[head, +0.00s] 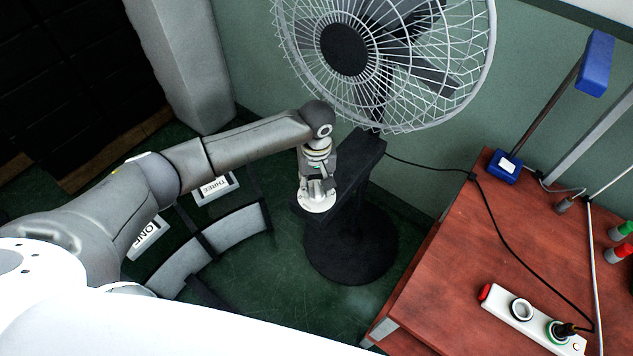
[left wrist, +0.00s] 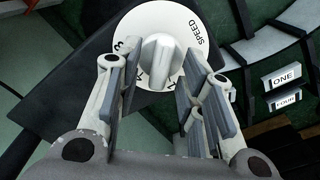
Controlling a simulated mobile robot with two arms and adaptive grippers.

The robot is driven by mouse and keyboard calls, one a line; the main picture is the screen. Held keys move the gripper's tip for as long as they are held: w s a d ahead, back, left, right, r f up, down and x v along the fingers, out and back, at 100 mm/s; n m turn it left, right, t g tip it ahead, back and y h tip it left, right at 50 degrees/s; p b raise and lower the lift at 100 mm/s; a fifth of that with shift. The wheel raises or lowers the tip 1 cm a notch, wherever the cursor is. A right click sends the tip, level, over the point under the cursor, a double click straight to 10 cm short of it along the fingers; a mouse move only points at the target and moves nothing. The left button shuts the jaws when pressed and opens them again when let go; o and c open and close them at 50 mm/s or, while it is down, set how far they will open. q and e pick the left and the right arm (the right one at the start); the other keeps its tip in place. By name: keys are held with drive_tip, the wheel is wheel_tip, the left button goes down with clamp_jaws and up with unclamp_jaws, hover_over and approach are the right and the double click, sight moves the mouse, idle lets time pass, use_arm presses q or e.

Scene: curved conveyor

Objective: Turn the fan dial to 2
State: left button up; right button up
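The fan dial (left wrist: 187,20) is a white round plate marked SPEED with a raised knob (left wrist: 160,58) in its middle. In the left wrist view a 3 shows at its left edge; other marks below the knob are partly hidden. I cannot tell which mark the knob points to. My left gripper (left wrist: 163,66) is open, its fingers on either side of the knob with gaps visible. In the head view the left gripper (head: 318,182) is over the dial (head: 317,204) on the fan's black stand. The fan (head: 385,60) stands behind. My right gripper is not in view.
A red-brown table (head: 450,260) at right holds a power strip (head: 535,320) with a plugged cable. Grey curved conveyor sections (head: 236,226) and number signs, such as ONE (head: 150,237) and THREE (head: 214,188), lie left of the stand. A grey pillar (head: 188,65) stands behind the arm.

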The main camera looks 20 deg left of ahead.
use_arm(q)
clamp_jaws()
